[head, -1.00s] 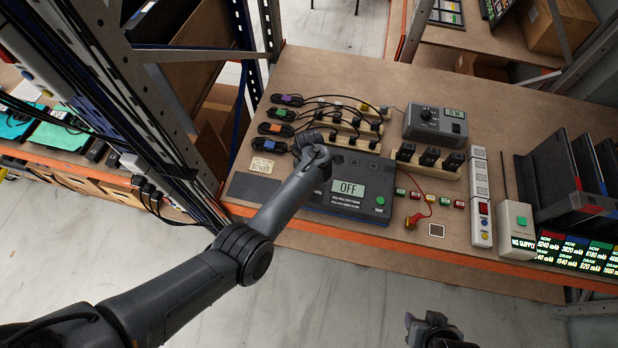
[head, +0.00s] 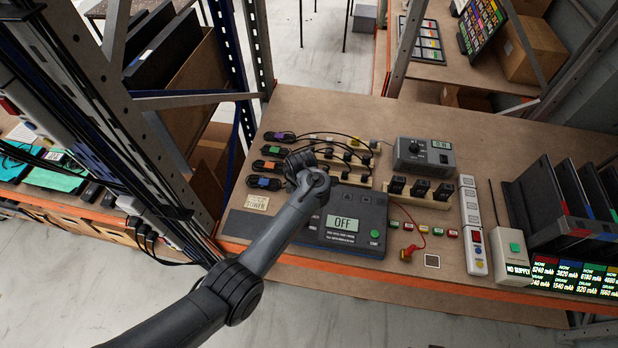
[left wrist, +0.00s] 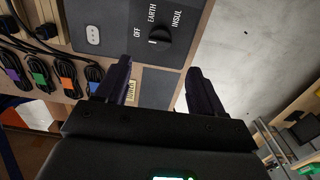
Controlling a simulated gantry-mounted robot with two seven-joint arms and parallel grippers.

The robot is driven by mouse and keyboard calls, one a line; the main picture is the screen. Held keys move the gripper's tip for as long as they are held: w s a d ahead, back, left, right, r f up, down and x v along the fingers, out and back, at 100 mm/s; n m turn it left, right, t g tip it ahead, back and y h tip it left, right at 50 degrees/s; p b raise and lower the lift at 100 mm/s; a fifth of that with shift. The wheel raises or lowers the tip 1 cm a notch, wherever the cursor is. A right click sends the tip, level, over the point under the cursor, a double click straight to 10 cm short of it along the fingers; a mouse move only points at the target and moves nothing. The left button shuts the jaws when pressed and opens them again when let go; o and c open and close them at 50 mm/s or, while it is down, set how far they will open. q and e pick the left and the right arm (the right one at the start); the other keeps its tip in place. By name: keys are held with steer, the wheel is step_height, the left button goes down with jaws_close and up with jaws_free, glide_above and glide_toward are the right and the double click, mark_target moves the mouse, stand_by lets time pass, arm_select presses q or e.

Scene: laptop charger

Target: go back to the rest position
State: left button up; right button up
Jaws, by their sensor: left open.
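My left gripper (left wrist: 157,85) is open in the left wrist view, its dark fingers apart with nothing between them. In the head view my left arm reaches over the dark tester (head: 345,222) with its OFF display, and the wrist hides its knob side and the fingertips. The left wrist view shows that tester's knob (left wrist: 158,36), marked OFF, EARTH and INSUL, beyond the fingers. Several coiled black cables with coloured tags, one of them orange (left wrist: 67,82), lie left of the gripper there. My right gripper is not in view.
A grey meter box (head: 423,155), black adapters on a wooden block (head: 420,190), a white power strip (head: 472,225) and a rack of dark laptops (head: 565,205) stand on the bench (head: 310,105). A metal shelf post (head: 140,125) rises close left of my arm.

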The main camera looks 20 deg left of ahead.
arm_select(q)
steer(key=s+a+f+m+t, duration=0.1)
steer(key=s+a+m, duration=0.1)
steer(key=s+m, duration=0.5)
steer(key=s+a+f+m+t, duration=0.15)
steer(key=s+m, duration=0.25)
steer(key=s, duration=0.5)
steer(key=s+a+r+m+t+p, duration=0.1)
steer(key=s+r+m, duration=0.9)
steer(key=s, duration=0.5)
steer(key=shift+s+r+m, duration=0.15)
steer(key=shift+r+m, duration=0.25)
